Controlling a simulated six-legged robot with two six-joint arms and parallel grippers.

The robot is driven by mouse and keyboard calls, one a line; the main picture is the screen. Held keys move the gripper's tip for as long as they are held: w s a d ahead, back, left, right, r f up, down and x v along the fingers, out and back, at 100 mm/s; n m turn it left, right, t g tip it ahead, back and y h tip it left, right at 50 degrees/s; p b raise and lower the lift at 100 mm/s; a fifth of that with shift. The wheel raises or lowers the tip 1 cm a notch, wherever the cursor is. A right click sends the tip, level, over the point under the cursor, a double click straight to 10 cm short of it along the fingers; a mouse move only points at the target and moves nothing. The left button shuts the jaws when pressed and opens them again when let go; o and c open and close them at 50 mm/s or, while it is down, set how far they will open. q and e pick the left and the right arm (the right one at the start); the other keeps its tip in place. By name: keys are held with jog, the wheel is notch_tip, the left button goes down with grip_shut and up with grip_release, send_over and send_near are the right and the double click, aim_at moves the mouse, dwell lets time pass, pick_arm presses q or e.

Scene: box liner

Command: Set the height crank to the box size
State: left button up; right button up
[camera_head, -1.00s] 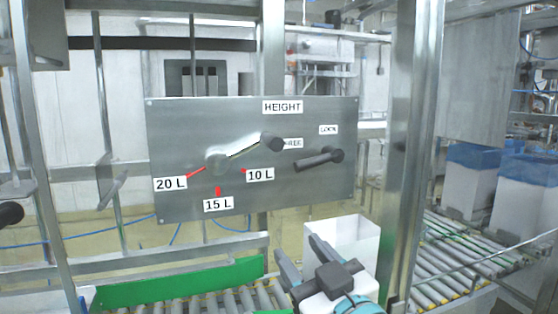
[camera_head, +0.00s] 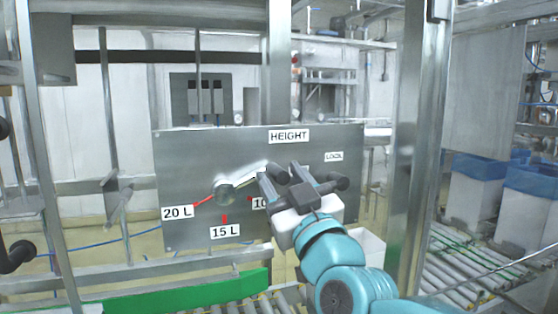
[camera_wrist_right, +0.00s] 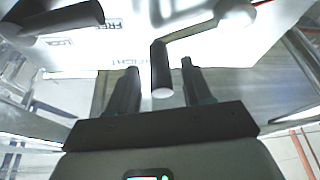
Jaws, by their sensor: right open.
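The height crank (camera_head: 224,192) is on a grey metal panel (camera_head: 180,150) under the HEIGHT label (camera_head: 289,136). Its arm points up and right, above the direction of the partly covered 10 L label (camera_head: 258,203). The 20 L label (camera_head: 177,212) and 15 L label (camera_head: 225,232) have red marks beside the hub. My right gripper (camera_head: 281,174) is open at the crank's dark handle. In the wrist view, the handle (camera_wrist_right: 161,75) lies between the two open fingers (camera_wrist_right: 158,82), with gaps on both sides. My left gripper is not in view.
The lock lever (camera_head: 338,182) is just right of my right gripper, partly hidden by it. A metal post (camera_head: 409,150) stands right of the panel. A white box (camera_head: 370,247) and a green rail (camera_head: 175,294) are below. Blue-lined boxes (camera_head: 475,185) stand at the right.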

jog(key=shift+x, duration=0.9)
jog(key=shift+s, duration=0.1)
grip_shut()
